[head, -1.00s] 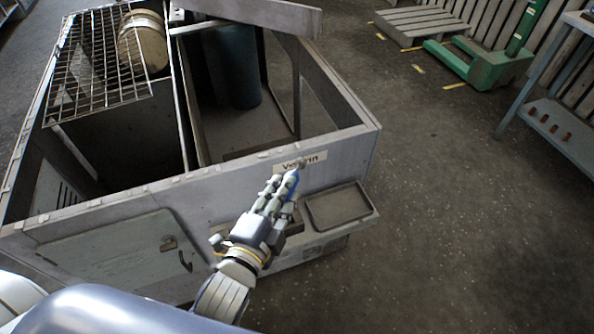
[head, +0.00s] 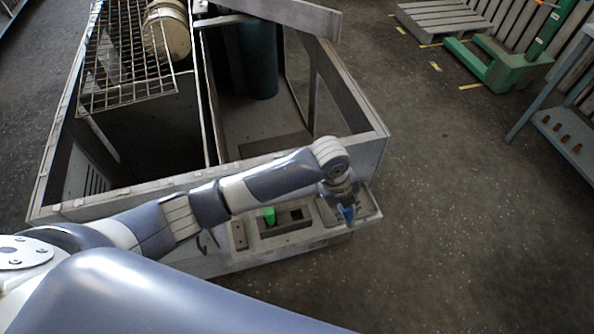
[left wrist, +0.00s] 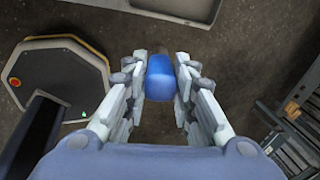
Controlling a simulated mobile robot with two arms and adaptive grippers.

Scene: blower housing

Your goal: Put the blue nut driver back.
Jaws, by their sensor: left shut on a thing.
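My left gripper (head: 343,201) points down over the ledge on the front of the housing, shut on the blue nut driver (head: 348,214). In the left wrist view, the driver's blue handle (left wrist: 160,80) sits between the two fingers, with a dark tip beyond it. In the head view the gripper hides most of the driver. A holder block (head: 273,231) stands on the ledge to the left of the gripper. It has a green-handled tool (head: 269,216) in it and a dark square opening to the right of that. My right gripper is not in view.
A shallow tray (head: 372,211) is on the ledge under and beside the gripper. The open blower housing (head: 372,138) rises behind. A green pallet jack (head: 500,70) and a grey bench (head: 565,140) stand at right. The floor between is clear.

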